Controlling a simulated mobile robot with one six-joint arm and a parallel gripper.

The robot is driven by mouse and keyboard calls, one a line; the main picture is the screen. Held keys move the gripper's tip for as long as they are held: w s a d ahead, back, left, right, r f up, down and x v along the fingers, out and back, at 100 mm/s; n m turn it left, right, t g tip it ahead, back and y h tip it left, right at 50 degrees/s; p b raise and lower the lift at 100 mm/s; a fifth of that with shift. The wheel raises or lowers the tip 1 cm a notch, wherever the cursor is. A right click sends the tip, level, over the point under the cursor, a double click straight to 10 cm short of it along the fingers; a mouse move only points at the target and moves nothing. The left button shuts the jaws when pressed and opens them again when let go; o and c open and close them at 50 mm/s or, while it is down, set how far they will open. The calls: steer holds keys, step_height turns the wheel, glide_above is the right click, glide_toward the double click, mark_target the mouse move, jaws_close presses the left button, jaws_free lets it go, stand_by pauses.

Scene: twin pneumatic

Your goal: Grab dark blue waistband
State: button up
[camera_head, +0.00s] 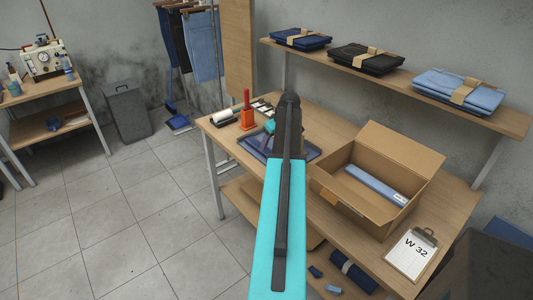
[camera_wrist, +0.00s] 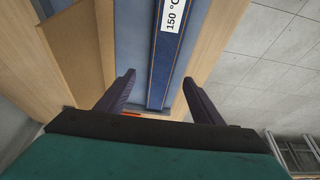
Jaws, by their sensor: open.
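A dark blue waistband (camera_wrist: 168,70) runs lengthwise through the middle of the wrist view. It has light stitching lines and a white "150 °C" label. It lies in a blue-grey tray (camera_wrist: 135,45), which in the head view (camera_head: 252,147) sits on the wooden table, partly hidden behind my arm. My gripper (camera_wrist: 160,92) is open, with one finger on each side of the waistband's near end in the wrist view. Nothing is held. I cannot tell how far the fingertips are above it. My arm hides the fingers in the head view.
An open cardboard box (camera_head: 350,205) holding a lighter blue strip (camera_head: 375,185) stands right of the tray. A "W 32" clipboard (camera_head: 412,254) lies near the table's right end. An orange holder (camera_head: 247,118) stands behind the tray. Folded jeans (camera_head: 365,58) lie on the shelf above.

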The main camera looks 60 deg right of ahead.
mark_target(267, 151)
steer(key=shift+f, duration=0.1)
steer(key=shift+p+x, duration=1)
steer(key=shift+x, duration=0.2)
steer(key=shift+p+x, duration=0.35)
steer(key=shift+x, duration=1)
steer(key=shift+w+a, duration=0.1)
steer(key=shift+w, duration=0.05)
steer(key=c, duration=1.2)
steer(key=shift+r+b, duration=1.05)
steer(key=shift+r, duration=0.8)
steer(key=s+a+b, duration=0.1)
steer(key=s+a, duration=0.2)
steer(key=s, duration=0.1)
steer(key=s+a+r+b, duration=0.1)
steer(key=s+a+b, duration=0.1)
steer(key=s+a, duration=0.2)
steer(key=s+a+b, duration=0.1)
steer(key=s+a, duration=0.2)
steer(key=s, duration=0.1)
steer(key=shift+a+r, duration=0.25)
